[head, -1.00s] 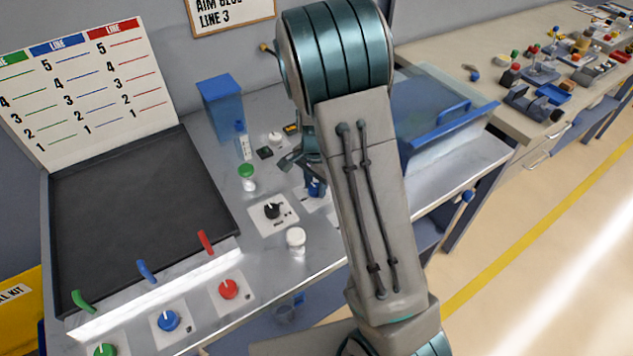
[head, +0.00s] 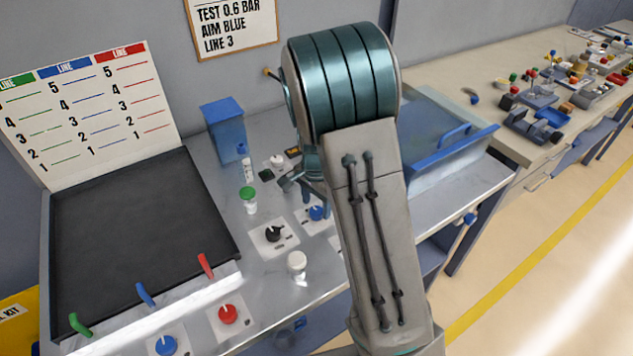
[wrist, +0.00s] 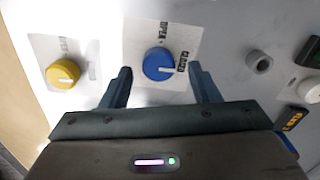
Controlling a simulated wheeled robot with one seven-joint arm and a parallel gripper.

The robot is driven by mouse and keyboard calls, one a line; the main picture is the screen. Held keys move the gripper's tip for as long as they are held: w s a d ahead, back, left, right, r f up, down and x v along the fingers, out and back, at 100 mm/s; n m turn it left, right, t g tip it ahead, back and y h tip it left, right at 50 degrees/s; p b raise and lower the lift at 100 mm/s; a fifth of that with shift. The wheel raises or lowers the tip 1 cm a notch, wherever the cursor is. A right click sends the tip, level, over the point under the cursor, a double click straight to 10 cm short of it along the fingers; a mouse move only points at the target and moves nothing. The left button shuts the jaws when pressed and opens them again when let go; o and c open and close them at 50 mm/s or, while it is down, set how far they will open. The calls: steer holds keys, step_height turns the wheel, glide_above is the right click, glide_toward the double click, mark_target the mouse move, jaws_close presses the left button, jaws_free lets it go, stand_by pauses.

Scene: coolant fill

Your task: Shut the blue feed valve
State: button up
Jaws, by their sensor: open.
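A blue round knob (wrist: 158,66) sits on a white plate between my fingers in the wrist view. The plate carries an OPEN label above the knob and a second label, apparently CLOSED, at its right. The knob's white mark points right, towards that second label. In the head view this blue knob (head: 316,213) shows beside my arm, its plate partly hidden. My gripper (wrist: 160,72) is open, with one finger on each side of the knob; I see no contact. In the head view my gripper (head: 290,182) is partly hidden by my arm.
A yellow knob (wrist: 62,73) is left of the blue one in the wrist view. A black knob (head: 274,233), a green-capped bottle (head: 249,200) and a white jar (head: 297,265) stand close by. Another blue knob (head: 165,345) and a red knob (head: 228,314) are on the front panel.

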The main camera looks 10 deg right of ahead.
mark_target(316, 210)
step_height(316, 210, up, 12)
steer(key=shift+r+b, duration=0.15)
steer(key=shift+b, duration=0.2)
steer(key=s+r+n+t, duration=0.1)
steer(key=s+r+n, duration=0.1)
steer(key=s+n, duration=0.4)
steer(key=s+r+n+t, duration=0.2)
steer(key=s+n, duration=0.4)
steer(key=s, duration=0.9)
steer(key=shift+s+d+r, duration=0.15)
steer(key=shift+s+r, duration=0.05)
steer(key=shift+r, duration=0.05)
